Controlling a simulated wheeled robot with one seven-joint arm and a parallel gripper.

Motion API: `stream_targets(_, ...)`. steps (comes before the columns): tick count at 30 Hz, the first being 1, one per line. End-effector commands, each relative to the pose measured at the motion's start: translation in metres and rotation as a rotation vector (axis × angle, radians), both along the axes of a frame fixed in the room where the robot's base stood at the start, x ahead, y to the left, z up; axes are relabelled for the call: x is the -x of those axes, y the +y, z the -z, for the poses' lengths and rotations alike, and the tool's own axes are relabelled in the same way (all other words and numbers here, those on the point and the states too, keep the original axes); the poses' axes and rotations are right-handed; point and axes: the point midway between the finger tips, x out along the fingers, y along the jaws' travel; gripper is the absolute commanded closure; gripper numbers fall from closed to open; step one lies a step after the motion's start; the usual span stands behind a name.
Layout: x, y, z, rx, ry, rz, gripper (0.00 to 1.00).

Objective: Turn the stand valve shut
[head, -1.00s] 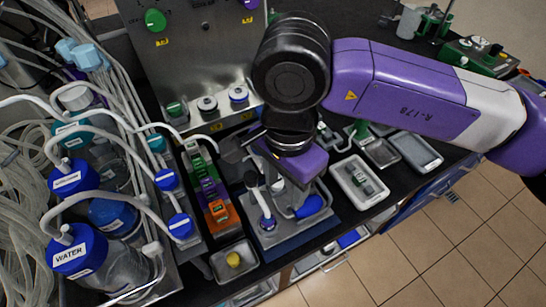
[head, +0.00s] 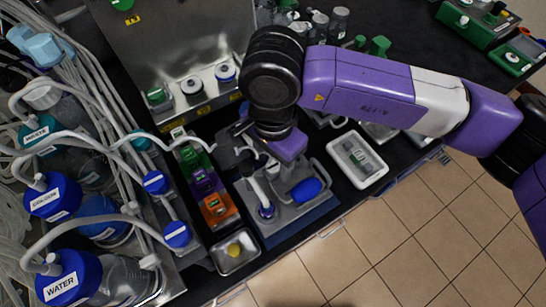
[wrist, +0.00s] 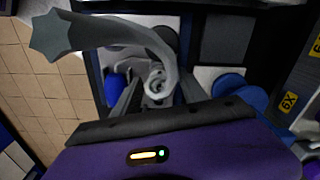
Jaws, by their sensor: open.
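A grey stand (head: 292,208) rests on the bench in the head view, with a pale upright tube (head: 258,188) and a blue rounded part (head: 305,190). My gripper (wrist: 157,92) is above the back of this stand. In the wrist view its two dark fingers are apart, one on each side of a grey curved piece (wrist: 135,32) with a star-shaped end. That piece bends down to a ring-like end between the fingers; I cannot tell whether they touch it. I cannot tell for sure which part is the valve. My wrist partly covers the stand in the head view.
An orange, purple and green block rack (head: 205,185) stands left of the stand. A small tray with a yellow item (head: 234,250) is in front. A white tray (head: 357,160) lies to the right. Blue-capped bottles (head: 62,277) and loose tubes crowd the left.

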Motion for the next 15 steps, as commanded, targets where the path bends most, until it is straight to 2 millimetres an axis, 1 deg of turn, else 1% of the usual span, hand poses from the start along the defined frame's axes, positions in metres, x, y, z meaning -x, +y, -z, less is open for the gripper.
stream_targets(3,-0.0001,0.0,0.0051,0.0,0.0,0.0,0.5)
stream_targets(10,-0.0002,0.0001,0.0062,-0.001,-0.001,0.0,0.5)
stream_targets(11,-0.0002,0.0001,0.0062,-0.001,-0.001,0.0,0.52)
stream_targets(15,-0.0002,0.0001,0.006,-0.001,-0.001,0.0,0.79)
